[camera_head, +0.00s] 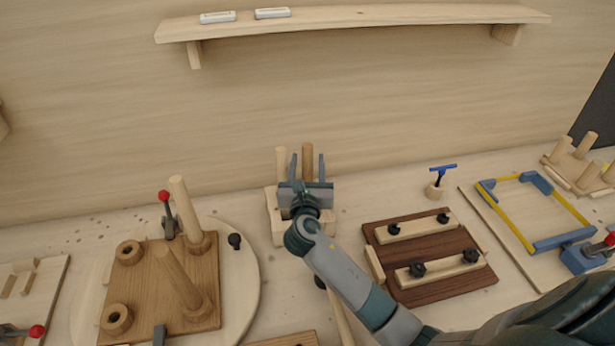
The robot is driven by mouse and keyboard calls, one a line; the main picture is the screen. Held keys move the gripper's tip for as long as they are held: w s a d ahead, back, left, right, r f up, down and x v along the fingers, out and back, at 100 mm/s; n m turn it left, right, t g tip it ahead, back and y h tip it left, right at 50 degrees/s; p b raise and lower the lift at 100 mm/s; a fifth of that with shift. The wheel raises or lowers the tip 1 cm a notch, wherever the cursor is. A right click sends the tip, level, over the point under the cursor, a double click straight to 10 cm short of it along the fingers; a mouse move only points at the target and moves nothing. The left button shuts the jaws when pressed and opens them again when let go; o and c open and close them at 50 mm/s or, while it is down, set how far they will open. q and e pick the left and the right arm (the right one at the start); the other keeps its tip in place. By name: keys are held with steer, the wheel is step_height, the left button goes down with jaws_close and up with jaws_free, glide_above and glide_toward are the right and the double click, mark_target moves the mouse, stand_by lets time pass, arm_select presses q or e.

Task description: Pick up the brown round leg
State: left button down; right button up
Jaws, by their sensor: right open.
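The brown round leg (307,153) stands upright in a pale wooden holder (278,228) near the back wall. It is darker than the pale round leg (281,163) standing just to its left. My right gripper (308,160) is open, with its fingers pointing up in the picture, one on each side of the brown leg's visible upper part. The gripper body hides the leg's lower part and much of the holder. I cannot tell whether the fingers touch the leg. My left gripper is out of view.
A round board with a brown seat plate (150,285) and upright pegs stands to the left. A dark brown clamped board (435,285) and a blue-handled tool (440,180) are to the right. A yellow-and-blue frame (505,184) lies farther right. A shelf (360,18) hangs above.

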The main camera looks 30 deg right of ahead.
steer(key=x, duration=0.3)
steer(key=shift+w+d+p, duration=0.1)
steer(key=shift+w+p, duration=0.15)
steer(key=shift+p, duration=0.1)
jaws_close()
